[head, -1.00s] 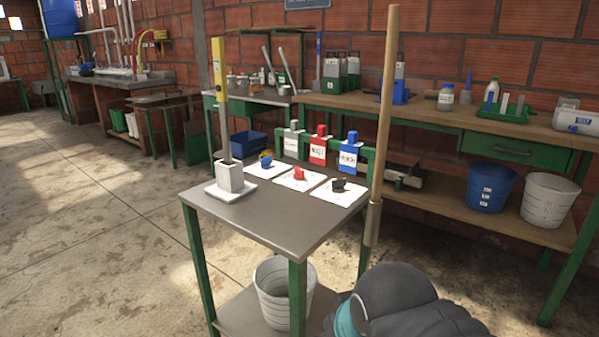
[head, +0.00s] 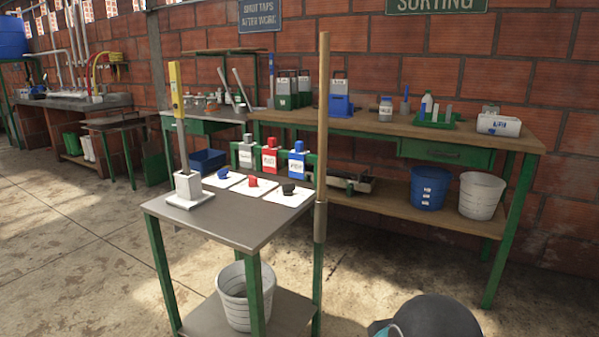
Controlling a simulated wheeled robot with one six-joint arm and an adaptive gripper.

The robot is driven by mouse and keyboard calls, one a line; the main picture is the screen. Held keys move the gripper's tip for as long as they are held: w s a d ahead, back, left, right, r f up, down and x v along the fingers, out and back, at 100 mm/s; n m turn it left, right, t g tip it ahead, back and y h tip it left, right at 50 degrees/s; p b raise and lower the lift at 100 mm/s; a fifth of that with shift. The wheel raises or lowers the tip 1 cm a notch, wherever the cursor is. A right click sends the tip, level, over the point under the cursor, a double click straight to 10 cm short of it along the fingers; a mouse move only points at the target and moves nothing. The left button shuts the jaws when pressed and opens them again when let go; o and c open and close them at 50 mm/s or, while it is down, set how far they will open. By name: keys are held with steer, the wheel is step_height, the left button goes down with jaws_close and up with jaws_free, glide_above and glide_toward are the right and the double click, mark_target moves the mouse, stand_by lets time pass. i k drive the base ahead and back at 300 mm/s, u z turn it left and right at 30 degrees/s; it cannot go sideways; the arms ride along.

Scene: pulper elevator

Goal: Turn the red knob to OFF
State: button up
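A small red knob (head: 253,181) sits on the middle of three white plates on a small grey-topped table (head: 215,222). A blue knob (head: 222,173) is on the plate to its left and a black knob (head: 288,189) is on the plate to its right. The red knob is too small to read its setting, and no OFF mark is legible. My gripper is not in view. Only a dark rounded part of my arm (head: 435,318) shows at the bottom edge, right of the table and apart from it.
A wooden pole (head: 322,130) stands upright at the table's right edge. A yellow-topped post (head: 177,110) in a white block stands at the left. Labelled grey, red (head: 269,158) and blue holders stand behind the plates. A long workbench (head: 400,130) is behind. Floor at left is clear.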

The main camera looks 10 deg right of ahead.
mark_target(253, 182)
steer(key=z, duration=0.6)
steer(key=i, duration=0.85)
steer(key=u, duration=0.95)
